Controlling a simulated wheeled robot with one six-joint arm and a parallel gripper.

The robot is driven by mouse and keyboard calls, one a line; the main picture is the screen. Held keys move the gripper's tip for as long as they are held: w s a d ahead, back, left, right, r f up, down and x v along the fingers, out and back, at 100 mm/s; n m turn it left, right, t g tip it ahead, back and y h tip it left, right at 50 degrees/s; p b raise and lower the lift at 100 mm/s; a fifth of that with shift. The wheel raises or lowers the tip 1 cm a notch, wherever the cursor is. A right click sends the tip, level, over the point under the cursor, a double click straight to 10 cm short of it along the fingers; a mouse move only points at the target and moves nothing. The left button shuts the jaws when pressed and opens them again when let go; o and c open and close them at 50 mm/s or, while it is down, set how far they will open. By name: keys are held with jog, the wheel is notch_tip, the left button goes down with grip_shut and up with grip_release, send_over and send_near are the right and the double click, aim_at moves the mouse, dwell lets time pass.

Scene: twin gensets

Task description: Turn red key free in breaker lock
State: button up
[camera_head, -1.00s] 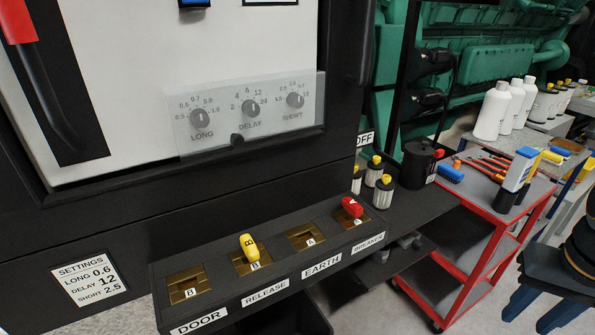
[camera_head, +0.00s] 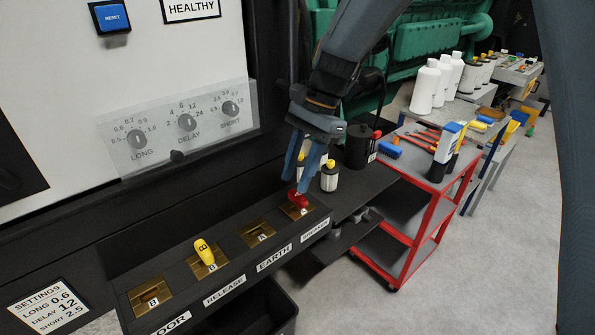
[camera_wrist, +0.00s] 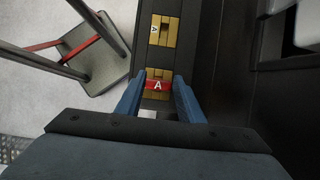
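The red key (camera_head: 298,200) sits in the brass breaker lock (camera_head: 294,212), the rightmost lock on the black ledge, above the BREAKER label (camera_head: 315,230). In the wrist view the red key (camera_wrist: 158,86), marked A, lies between my two blue fingers. My gripper (camera_head: 297,184) points down at the key; its fingertips (camera_wrist: 159,77) stand either side of it, with a gap visible on both sides. The gripper is open and holds nothing. How deep the fingers reach beside the key is hard to tell.
A yellow key (camera_head: 205,252) marked B stands in the release lock. The earth lock (camera_head: 258,234) and door lock (camera_head: 150,297) are empty. Small bottles (camera_head: 329,176) and a black canister (camera_head: 359,147) stand close behind my gripper. A red cart (camera_head: 425,200) is to the right.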

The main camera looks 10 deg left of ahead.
aim_at(297, 194)
jog(key=m+t+b, duration=0.1)
jog(key=m, duration=0.2)
jog(key=m+t+y+b, duration=0.1)
jog(key=m, duration=0.2)
jog(key=m+t, duration=0.1)
jog(key=m, duration=0.1)
jog(key=m+t+b, duration=0.1)
jog(key=m, duration=0.2)
jog(key=shift+y, duration=0.3)
jog(key=shift+s+d+r+m+t+p, duration=0.1)
jog(key=shift+s+m+t+p, duration=0.05)
jog(key=shift+m+p, duration=0.4)
jog(key=shift+s+r+m+t+p, duration=0.1)
jog(key=shift+m+t+p, duration=0.05)
jog(key=shift+m+p, duration=0.35)
jog(key=m+p, duration=0.1)
jog(key=p, duration=0.1)
jog(key=d+m+t+p, duration=0.1)
jog(key=m+p, duration=0.1)
jog(key=s+f+m+h+p, duration=0.1)
jog(key=p, duration=0.1)
jog(key=shift+d+m+t+p, duration=0.15)
jog(key=shift+m+t+p, duration=0.15)
jog(key=shift+p, duration=0.1)
jog(key=b+x, duration=0.2)
jog(key=x, duration=0.1)
jog(key=shift+d+f, duration=0.1)
jog(key=shift+b+x, duration=0.75)
jog(key=shift+x, duration=0.6)
